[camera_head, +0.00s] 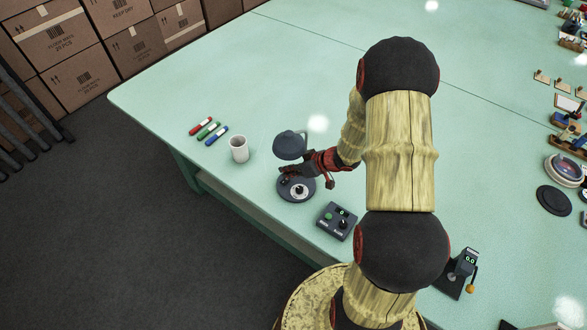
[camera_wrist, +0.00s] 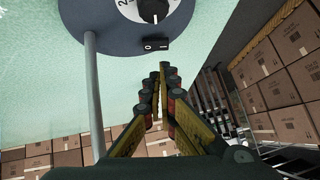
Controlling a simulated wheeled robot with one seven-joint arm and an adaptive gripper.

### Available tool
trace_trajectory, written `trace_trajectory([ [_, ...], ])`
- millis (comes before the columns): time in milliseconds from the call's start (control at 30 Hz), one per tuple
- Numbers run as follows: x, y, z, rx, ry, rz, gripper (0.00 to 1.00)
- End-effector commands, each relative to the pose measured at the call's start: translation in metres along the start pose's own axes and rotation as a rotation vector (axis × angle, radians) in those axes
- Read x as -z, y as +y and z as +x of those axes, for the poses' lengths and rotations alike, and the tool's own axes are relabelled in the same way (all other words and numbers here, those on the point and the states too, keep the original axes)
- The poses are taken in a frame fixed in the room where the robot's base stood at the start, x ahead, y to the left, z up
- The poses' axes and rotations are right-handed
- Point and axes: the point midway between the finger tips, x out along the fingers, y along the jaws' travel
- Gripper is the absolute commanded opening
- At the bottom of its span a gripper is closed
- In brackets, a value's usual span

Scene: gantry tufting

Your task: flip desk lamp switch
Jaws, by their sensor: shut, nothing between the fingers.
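The dark desk lamp (camera_head: 290,145) stands near the table's front edge, with its shade above a round base (camera_head: 304,197). The base carries a white dial (camera_wrist: 147,8) with a black knob and a small black rocker switch (camera_wrist: 155,44) marked 0 and 1. The grey lamp post (camera_wrist: 93,95) rises left of my fingers in the wrist view. My gripper (camera_wrist: 161,72) is shut and empty, its tips just below the switch in that picture. Whether they touch it I cannot tell. In the head view my gripper (camera_head: 289,173) is over the base, under the shade.
A white mug (camera_head: 238,149) and red, green and blue markers (camera_head: 208,130) lie left of the lamp. A dark control box (camera_head: 337,221) sits close at its right front. A small device (camera_head: 463,268) stands further right. The table (camera_head: 270,65) behind the lamp is clear.

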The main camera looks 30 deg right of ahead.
Motion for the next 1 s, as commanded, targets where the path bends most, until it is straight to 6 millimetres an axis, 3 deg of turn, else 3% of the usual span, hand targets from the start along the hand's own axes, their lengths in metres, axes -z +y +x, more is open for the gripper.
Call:
trace_trajectory([
  [200,-0.013,0.000,0.013,0.000,0.001,-0.002,0.00],
  [1000,-0.019,-0.003,0.019,-0.078,0.002,-0.079,0.00],
])
